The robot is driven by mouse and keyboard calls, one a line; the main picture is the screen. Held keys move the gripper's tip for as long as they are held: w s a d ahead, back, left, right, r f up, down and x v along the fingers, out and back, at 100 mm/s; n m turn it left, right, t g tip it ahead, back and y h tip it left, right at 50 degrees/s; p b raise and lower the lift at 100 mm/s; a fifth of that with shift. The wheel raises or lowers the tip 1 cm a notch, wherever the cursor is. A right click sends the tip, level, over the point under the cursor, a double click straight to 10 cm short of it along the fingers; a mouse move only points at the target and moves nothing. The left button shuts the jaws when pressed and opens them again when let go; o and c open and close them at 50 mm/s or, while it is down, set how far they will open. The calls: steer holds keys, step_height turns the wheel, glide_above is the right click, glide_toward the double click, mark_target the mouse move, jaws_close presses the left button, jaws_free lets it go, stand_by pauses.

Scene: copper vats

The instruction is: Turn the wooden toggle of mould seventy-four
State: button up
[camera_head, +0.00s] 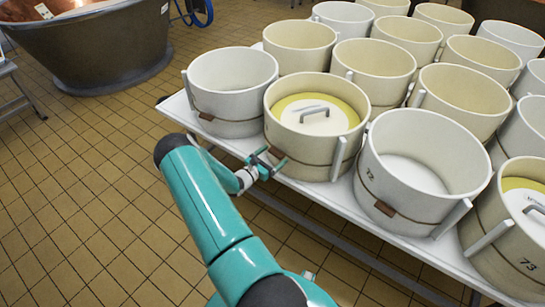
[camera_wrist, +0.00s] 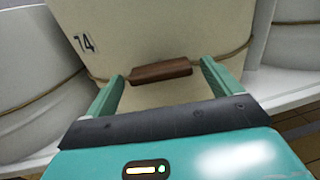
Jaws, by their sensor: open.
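Mould seventy-four (camera_wrist: 165,32) is a cream round mould with a black "74" label, filling the upper middle of the wrist view. Its wooden toggle (camera_wrist: 162,72) is a short dark brown bar on a thin cord around the mould, slightly tilted, right end higher. My gripper (camera_wrist: 163,70) is open, one green finger on each side of the toggle's ends, with gaps at both. In the head view my gripper (camera_head: 268,165) is at the front-left side of the mould (camera_head: 310,150), which has a yellow rim inside and a handled white lid. The toggle is mostly hidden there by the gripper.
A white mould (camera_head: 232,85) stands left of it and mould 72 (camera_head: 385,185) right. More moulds, including 73 (camera_head: 515,250), crowd the white table (camera_head: 345,212). A copper vat (camera_head: 85,45) stands at the back left. The tiled floor (camera_head: 95,190) left is clear.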

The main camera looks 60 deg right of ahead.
steer(key=shift+d, duration=0.1)
steer(key=c, duration=1)
steer(key=shift+m, duration=0.3)
steer(key=shift+w+r+m, duration=0.1)
steer(key=shift+r+m, duration=0.05)
steer(key=shift+m, duration=8.55)
